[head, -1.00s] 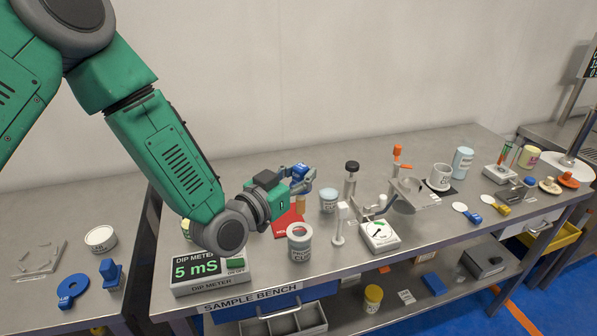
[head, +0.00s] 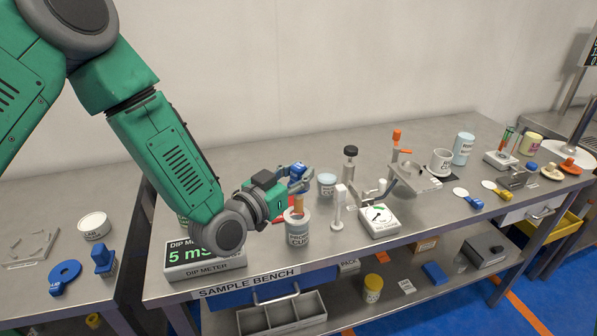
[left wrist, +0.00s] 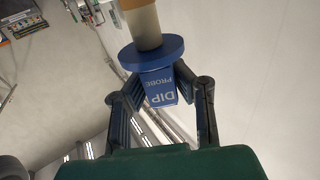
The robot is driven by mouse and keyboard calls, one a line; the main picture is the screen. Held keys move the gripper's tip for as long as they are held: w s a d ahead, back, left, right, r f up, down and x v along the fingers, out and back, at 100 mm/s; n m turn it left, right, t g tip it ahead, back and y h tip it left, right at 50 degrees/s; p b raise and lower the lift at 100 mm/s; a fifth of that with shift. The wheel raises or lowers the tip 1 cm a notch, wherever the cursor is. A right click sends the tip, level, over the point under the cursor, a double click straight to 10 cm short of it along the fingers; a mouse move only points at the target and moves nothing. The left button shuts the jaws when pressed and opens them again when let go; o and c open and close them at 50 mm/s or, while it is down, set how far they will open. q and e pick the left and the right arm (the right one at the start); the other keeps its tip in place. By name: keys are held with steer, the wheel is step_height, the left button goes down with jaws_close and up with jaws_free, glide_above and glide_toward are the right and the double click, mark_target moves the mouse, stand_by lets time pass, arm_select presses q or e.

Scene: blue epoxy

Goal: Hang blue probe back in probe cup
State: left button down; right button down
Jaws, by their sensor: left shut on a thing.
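My left gripper (head: 298,180) is shut on the blue probe (head: 298,170), which hangs upright with its tan shaft pointing down. In the left wrist view the fingers (left wrist: 157,82) clamp the blue handle (left wrist: 158,88) marked DIP PROBE; a round blue flange and the tan shaft lie beyond it. The grey probe cup (head: 298,237) stands on the bench directly under the probe. The shaft's lower end overlaps the cup's mouth in the head view; whether it is inside or just above, I cannot tell. My right gripper is not in view.
The dip meter (head: 203,262) stands left of the cup, partly behind my arm. The bench's front edge is close to the cup.

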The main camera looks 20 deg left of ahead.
mark_target(296, 204)
arm_select(q)
steer(key=shift+a, duration=0.1)
steer(key=shift+a, duration=0.35)
steer(key=shift+d, duration=0.1)
steer(key=shift+d, duration=0.4)
steer(key=shift+a+f+b, duration=0.15)
steer(key=shift+f+b, duration=0.25)
steer(key=shift+f+b, duration=2.75)
steer(key=shift+f, duration=0.8)
steer(key=c, duration=1.3)
jaws_free()
steer(key=shift+s, duration=0.1)
